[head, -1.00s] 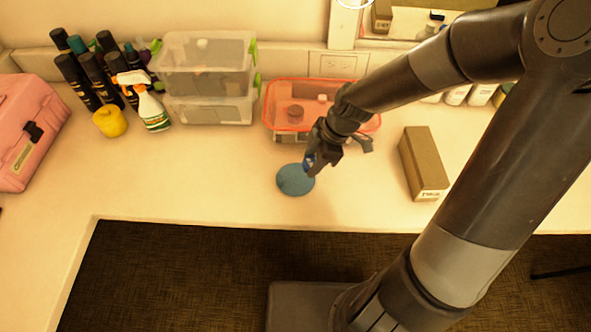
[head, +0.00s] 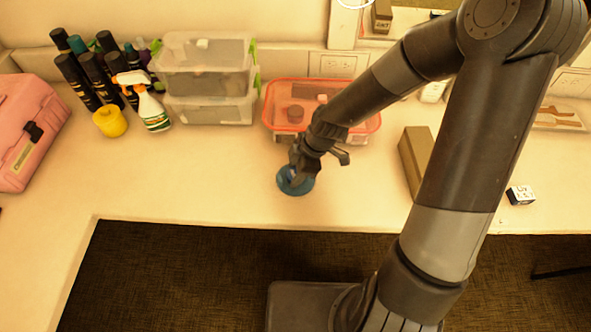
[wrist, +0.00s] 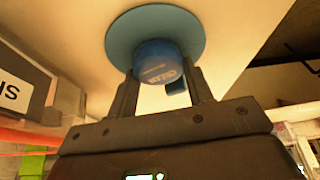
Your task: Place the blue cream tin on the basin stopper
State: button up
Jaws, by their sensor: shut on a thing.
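The basin stopper (head: 306,188) is a flat blue disc lying on the counter; it also shows in the wrist view (wrist: 196,27). The blue cream tin (wrist: 157,62) is a small round blue tin with faint lettering, between my fingers in the wrist view. My gripper (head: 296,176) is shut on the tin, over the stopper. In the wrist view the tin lies within the disc's near part and overlaps its near edge. In the head view my gripper mostly hides the tin. I cannot tell whether the tin touches the stopper.
A red-rimmed clear container (head: 287,117) stands just behind my gripper. A brown box (head: 415,160) is to the right. A spray bottle (head: 148,105), yellow tub (head: 110,121) and stacked clear boxes (head: 210,80) stand left. The counter left of the stopper is clear.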

jog(key=shift+f, duration=0.1)
jog(key=o, duration=1)
jog(key=v, duration=1.2)
jog(key=s+d+r+m+t+h, duration=0.1)
jog(key=s+d+r+m+t, duration=0.1)
jog(key=s+d+r+m, duration=0.2)
jog(key=s+d+r+m+t+h, duration=0.2)
jog(key=s+d+r+m, duration=0.2)
jog(key=r+m, duration=0.5)
jog(key=s+d+r+m+t+h, duration=0.1)
jog(key=s+d+r+m+t, duration=0.1)
jog(key=s+d+r+m, duration=0.2)
jog(key=shift+s+d+r+m, duration=0.15)
jog(key=shift+s+r+m, duration=0.45)
jog(key=shift+s+m, duration=0.05)
jog(key=shift+s+d+r+m, duration=0.15)
jog(key=shift+s+r+m, duration=0.45)
jog(key=shift+s+m, duration=0.05)
